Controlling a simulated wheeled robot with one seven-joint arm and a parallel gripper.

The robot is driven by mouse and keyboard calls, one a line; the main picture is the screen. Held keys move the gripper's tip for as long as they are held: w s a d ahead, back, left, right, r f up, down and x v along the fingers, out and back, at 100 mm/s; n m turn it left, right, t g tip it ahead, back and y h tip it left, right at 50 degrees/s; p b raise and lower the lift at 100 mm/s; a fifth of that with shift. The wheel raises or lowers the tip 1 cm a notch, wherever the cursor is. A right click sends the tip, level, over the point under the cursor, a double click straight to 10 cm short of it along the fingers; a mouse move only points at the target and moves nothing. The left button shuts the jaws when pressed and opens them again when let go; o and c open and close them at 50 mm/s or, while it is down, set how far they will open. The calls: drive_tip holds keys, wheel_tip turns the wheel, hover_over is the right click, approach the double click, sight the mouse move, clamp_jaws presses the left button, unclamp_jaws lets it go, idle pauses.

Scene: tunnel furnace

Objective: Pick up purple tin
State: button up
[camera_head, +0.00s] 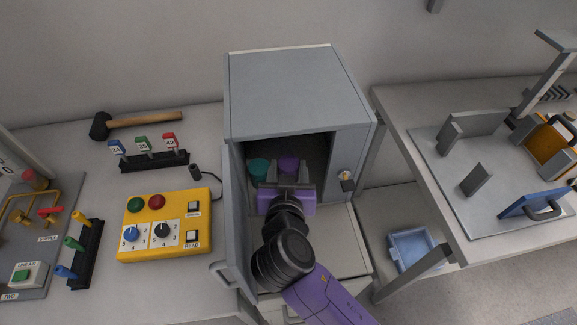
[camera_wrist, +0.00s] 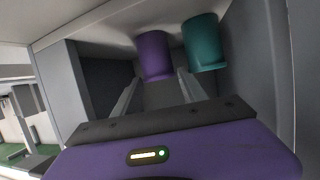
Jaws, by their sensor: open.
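The purple tin (camera_head: 289,163) stands inside the grey cabinet (camera_head: 285,90), to the right of a teal tin (camera_head: 259,169) in the head view. My gripper (camera_head: 290,176) reaches into the cabinet through its open front, in front of the purple tin. In the wrist view the purple tin (camera_wrist: 153,55) lies ahead, in line with the gap between my two open fingers (camera_wrist: 157,78). The teal tin (camera_wrist: 204,43) is to the right there, outside the fingers. I see nothing held. I cannot tell whether the fingertips overlap the tin's sides.
The cabinet door (camera_head: 236,222) stands open on the left, close to my arm. A key or lock piece (camera_head: 346,182) sticks out of the right front. A yellow control box (camera_head: 165,225) stands left. A metal plate with fixtures (camera_head: 480,190) is on the right table.

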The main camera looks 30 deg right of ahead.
drive_tip(key=shift+w+d+f, duration=0.25)
drive_tip(key=shift+w+d, duration=0.05)
drive_tip(key=shift+w, duration=0.2)
clamp_jaws()
drive_tip(key=shift+s+r, duration=0.1)
drive_tip(key=shift+r, duration=0.05)
